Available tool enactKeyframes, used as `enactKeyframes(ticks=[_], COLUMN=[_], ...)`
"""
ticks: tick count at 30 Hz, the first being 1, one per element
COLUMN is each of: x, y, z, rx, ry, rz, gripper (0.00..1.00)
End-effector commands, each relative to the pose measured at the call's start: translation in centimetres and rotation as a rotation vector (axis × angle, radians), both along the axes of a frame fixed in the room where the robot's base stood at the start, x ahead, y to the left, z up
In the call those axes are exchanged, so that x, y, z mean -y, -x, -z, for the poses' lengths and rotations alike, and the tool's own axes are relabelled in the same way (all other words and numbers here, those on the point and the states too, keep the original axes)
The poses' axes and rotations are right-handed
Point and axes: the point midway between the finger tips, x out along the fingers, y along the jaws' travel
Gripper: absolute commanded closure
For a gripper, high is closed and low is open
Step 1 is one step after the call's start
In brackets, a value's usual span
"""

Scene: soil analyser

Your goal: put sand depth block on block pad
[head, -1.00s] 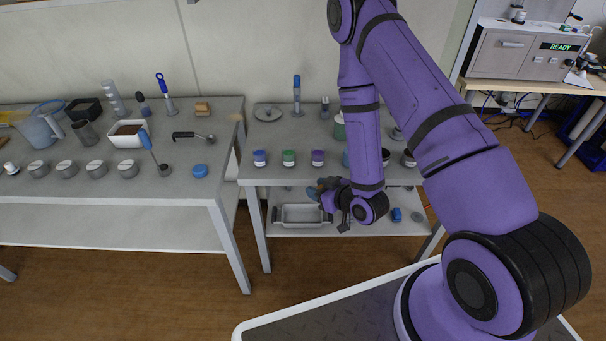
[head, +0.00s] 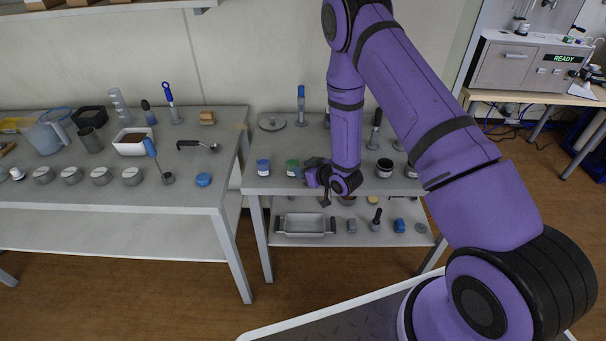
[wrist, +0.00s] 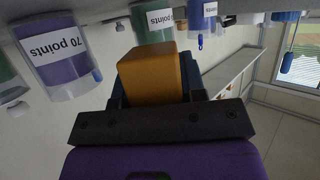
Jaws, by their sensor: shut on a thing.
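A tan-orange block (wrist: 150,76) sits between the jaws of my gripper (wrist: 155,98) in the wrist view, and I take it to be the sand depth block. My gripper is shut on it. In the head view my gripper (head: 322,190) is at the front edge of the middle table, by the labelled jars. The block cannot be made out there. I cannot pick out the block pad with certainty in either view.
A blue jar (head: 263,167) and a green jar (head: 292,167) stand near my gripper. A purple jar (wrist: 66,52) is close in the wrist view. A grey tray (head: 305,234) and small items lie on the lower shelf. The left table (head: 90,193) holds several tools and tins.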

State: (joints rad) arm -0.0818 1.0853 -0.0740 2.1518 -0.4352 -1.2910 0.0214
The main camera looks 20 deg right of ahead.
Motion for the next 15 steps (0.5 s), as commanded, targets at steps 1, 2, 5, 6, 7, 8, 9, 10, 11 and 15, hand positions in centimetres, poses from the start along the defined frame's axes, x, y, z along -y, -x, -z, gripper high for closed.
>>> enactKeyframes(ticks=[1, 2, 5, 6, 7, 8, 9, 10, 11, 15], x=[0.0, 0.0, 0.0, -0.1, -0.1, 0.0, 0.0, 0.0, 0.0, 0.0], y=[-0.5, -0.9, -1.3, -1.2, -1.2, -1.3, -1.3, -1.3, -1.3, -1.3], z=[0.0, 0.1, 1.3, 1.8, 2.3, 2.6, 2.9, 3.1, 3.2, 3.2], rx=[0.003, 0.003, -0.004, -0.003, -0.003, -0.002, 0.000, 0.000, 0.001, 0.001], ry=[0.001, 0.001, 0.001, 0.001, 0.001, 0.000, -0.001, 0.000, 0.000, 0.000], rz=[-0.001, -0.001, -0.001, -0.001, -0.001, 0.000, 0.000, 0.000, 0.001, 0.001], gripper=[0.90, 0.90, 0.90, 0.90, 0.90, 0.90, 0.90, 0.90, 0.90, 0.90])
